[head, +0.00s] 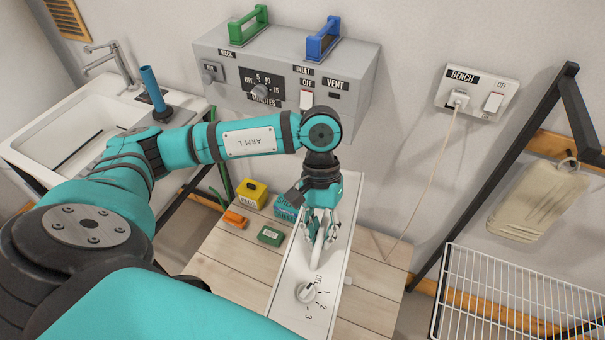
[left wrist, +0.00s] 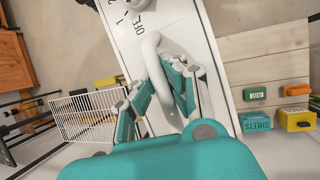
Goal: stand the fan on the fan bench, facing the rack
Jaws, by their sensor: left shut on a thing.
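The fan (head: 290,296) is a long white box with a dial marked OFF, 1, 2, 3 on its top face. It is over the pale wooden bench (head: 222,262); I cannot tell whether it touches the boards. My left gripper (head: 318,240) is shut on the fan's white handle, which also shows between the fingers (left wrist: 165,85) in the left wrist view. The white wire rack (head: 500,290) stands at the right and also shows in the left wrist view (left wrist: 85,118). The fan's front is hidden. My right gripper is not in view.
A yellow box (head: 252,193), an orange block (head: 235,219), a green block (head: 270,236) and a teal box (head: 287,207) sit on the bench left of the fan. A pale cord (head: 430,170) hangs from the wall socket (head: 477,92). A sink (head: 75,125) stands at the left.

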